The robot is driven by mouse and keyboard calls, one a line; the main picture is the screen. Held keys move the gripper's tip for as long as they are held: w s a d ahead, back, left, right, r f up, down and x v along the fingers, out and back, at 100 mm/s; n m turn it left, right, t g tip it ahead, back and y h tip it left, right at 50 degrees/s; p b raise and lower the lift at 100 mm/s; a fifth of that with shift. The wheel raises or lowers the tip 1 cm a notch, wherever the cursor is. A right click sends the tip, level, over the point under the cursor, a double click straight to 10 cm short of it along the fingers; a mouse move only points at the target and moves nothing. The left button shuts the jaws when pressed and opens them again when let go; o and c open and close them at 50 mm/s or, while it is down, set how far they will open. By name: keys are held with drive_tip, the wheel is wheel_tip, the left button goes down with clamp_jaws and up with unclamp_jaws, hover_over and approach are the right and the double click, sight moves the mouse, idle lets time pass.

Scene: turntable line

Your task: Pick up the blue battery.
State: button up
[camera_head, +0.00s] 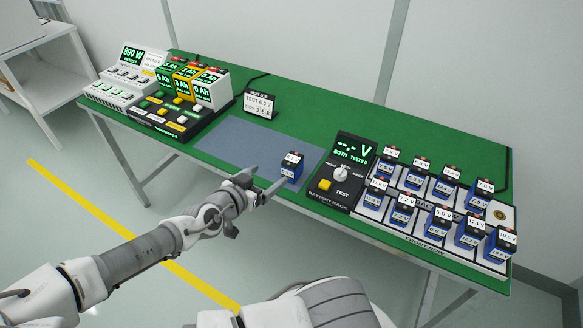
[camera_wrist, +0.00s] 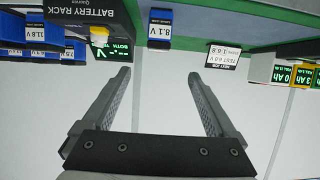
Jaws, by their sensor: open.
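A blue battery (camera_head: 292,167) with a white label and dark top stands alone at the right end of the grey-blue mat (camera_head: 232,139), left of the battery rack. My gripper (camera_head: 266,178) is open and empty, close to this battery on its left and front side. In the wrist view, which is upside down, the open fingers (camera_wrist: 159,75) have nothing between them. The blue battery (camera_wrist: 160,28) shows beyond the fingertips, lined up with the gap between them. More blue batteries (camera_head: 445,184) stand in two rows in the rack, each with a label.
The battery rack's black panel (camera_head: 348,170) with a green display, knob and yellow button stands just right of the lone battery. A small test sign (camera_head: 260,104) stands behind the mat. Display units (camera_head: 190,84) fill the left end of the green table (camera_head: 300,112).

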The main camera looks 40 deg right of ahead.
sight(291, 161)
drive_tip(key=b+x, duration=0.1)
drive_tip(key=x, duration=0.8)
drive_tip(key=shift+w+d+f, duration=0.1)
drive_tip(key=shift+d+f, duration=0.05)
drive_tip(key=shift+d, duration=0.15)
drive_tip(key=shift+s+x, duration=0.2)
drive_tip(key=shift+x, duration=2.45)
drive_tip(key=shift+c, duration=0.3)
clamp_jaws()
